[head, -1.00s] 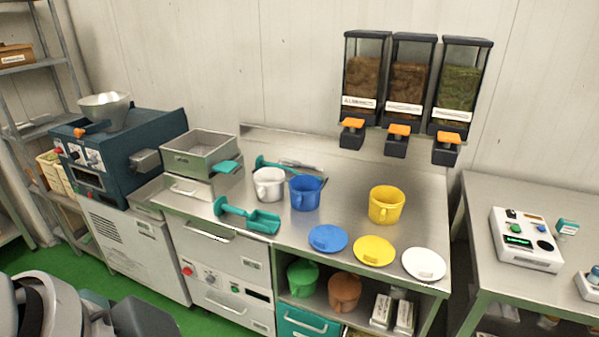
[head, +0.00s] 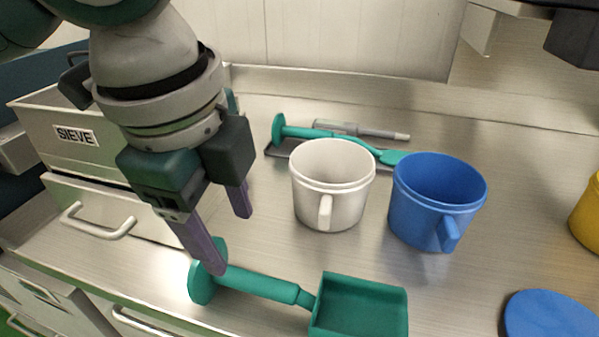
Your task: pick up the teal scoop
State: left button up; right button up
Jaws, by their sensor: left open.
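The teal scoop (head: 352,304) lies on the steel counter at the bottom of the head view. Its square pan is at the right and its handle, with a round end knob, runs to the left. The pan's lower edge is cut off by the frame. My left gripper (head: 232,240) points down above and behind the handle's left end. Its two purple fingers are apart with nothing between them. The nearer fingertip overlaps the knob in the picture; I cannot tell whether they touch. My right gripper is not in view.
A white mug (head: 330,190) and a blue mug (head: 432,205) stand behind the scoop. Another teal tool (head: 300,133) lies behind them. A box labelled SIEVE (head: 75,140) is at the left. A blue lid (head: 550,318) lies at the right. Bare counter lies between scoop and mugs.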

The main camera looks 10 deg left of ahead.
aim_at(246, 277)
pick_arm(q)
jog(key=f, duration=0.4)
jog(key=shift+w+d+f+b, duration=0.15)
jog(key=shift+d+f+b, duration=0.05)
jog(key=shift+f+b, duration=0.2)
jog(key=f, duration=0.3)
jog(key=f+b, duration=0.1)
jog(key=f, duration=0.1)
jog(key=shift+w+d+f, duration=0.1)
jog(key=shift+w+f, duration=0.1)
jog(key=shift+w, duration=0.05)
jog(key=shift+c, duration=0.6)
grip_shut()
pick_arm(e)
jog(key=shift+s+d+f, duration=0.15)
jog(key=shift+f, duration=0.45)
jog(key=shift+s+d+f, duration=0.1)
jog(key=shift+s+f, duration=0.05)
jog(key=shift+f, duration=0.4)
